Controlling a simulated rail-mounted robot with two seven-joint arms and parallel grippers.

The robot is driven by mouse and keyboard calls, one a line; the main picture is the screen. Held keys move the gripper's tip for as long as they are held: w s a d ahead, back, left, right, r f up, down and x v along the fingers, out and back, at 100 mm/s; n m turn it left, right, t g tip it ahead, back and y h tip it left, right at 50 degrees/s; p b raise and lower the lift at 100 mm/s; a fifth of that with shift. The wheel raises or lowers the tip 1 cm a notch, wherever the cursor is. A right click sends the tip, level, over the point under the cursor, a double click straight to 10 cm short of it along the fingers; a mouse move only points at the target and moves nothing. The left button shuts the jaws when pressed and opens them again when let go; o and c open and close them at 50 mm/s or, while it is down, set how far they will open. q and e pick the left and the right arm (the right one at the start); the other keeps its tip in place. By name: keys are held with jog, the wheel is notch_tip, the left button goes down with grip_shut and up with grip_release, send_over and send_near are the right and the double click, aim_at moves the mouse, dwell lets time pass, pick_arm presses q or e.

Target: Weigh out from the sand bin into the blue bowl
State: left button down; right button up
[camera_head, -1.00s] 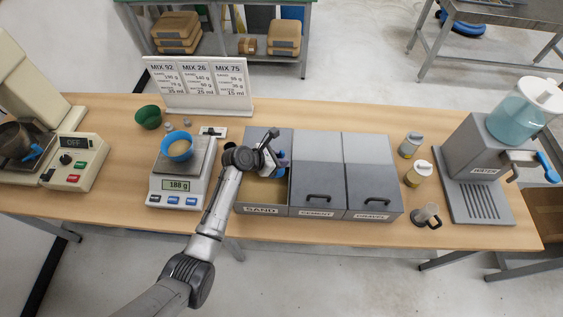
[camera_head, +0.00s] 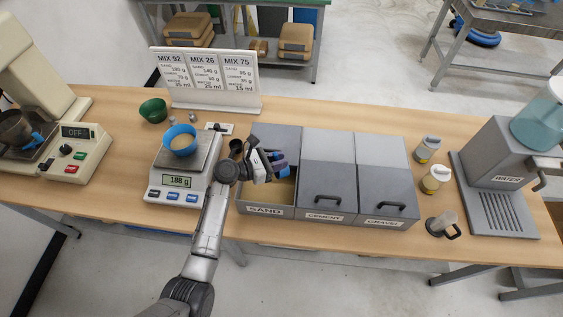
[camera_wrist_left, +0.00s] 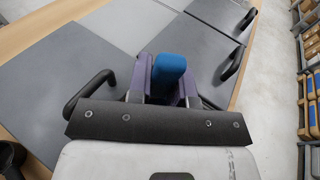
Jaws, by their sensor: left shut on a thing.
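The sand bin (camera_head: 265,211), with its lid open, stands at the left of three grey bins, and sand shows inside. My left gripper (camera_head: 268,163) is above it, shut on a blue handle (camera_wrist_left: 169,74) that stands between the fingers in the left wrist view. What the handle belongs to is hidden. The blue bowl (camera_head: 180,140) sits upright on the scale (camera_head: 174,189), with sand in it. The scale display seems to read 188 g. My right gripper is not in view.
The cement bin (camera_head: 326,179) and gravel bin (camera_head: 384,182) have closed lids with black handles. A green bowl (camera_head: 153,110) and a mix sign (camera_head: 208,79) stand behind the scale. Bottles and a water dispenser (camera_head: 492,160) are at right, a mixer (camera_head: 72,150) at left.

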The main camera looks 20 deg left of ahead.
pick_arm(q)
jog(key=shift+s+a+f+t+h+b, duration=0.3)
jog(key=shift+s+a+t+h+b, duration=0.4)
jog(key=shift+b, duration=1.2)
jog(key=shift+w+h, duration=0.15)
jog(key=shift+h, duration=0.15)
jog(key=shift+r, duration=0.1)
jog(key=shift+w+d+r+p, duration=0.1)
jog(key=shift+d+r+p, duration=0.15)
jog(key=shift+p, duration=0.4)
jog(key=w+d+g+y+p, duration=0.1)
jog(key=p, duration=0.1)
jog(key=w+d+g+y+p, duration=0.1)
jog(key=g+y+p, duration=0.1)
jog(key=p, duration=0.1)
jog(key=d+r+g+y+p, duration=0.1)
jog(key=y+p, duration=0.1)
jog(key=p, duration=0.1)
jog(key=shift+w, duration=0.4)
jog(key=shift+w+d+f+g+y+p, duration=0.3)
jog(key=shift+w+d+g+y+p, duration=0.15)
jog(key=shift+g+y+p, duration=0.75)
jog(key=shift+w+d+f+g+y+p, duration=0.35)
jog(key=shift+g+y+p, duration=0.55)
jog(key=shift+g+y, duration=0.5)
jog(key=shift+w+d+f+g+y+p, duration=0.2)
jog(key=shift+w+d+g+y+p, duration=0.25)
jog(key=shift+g+y+p, duration=0.85)
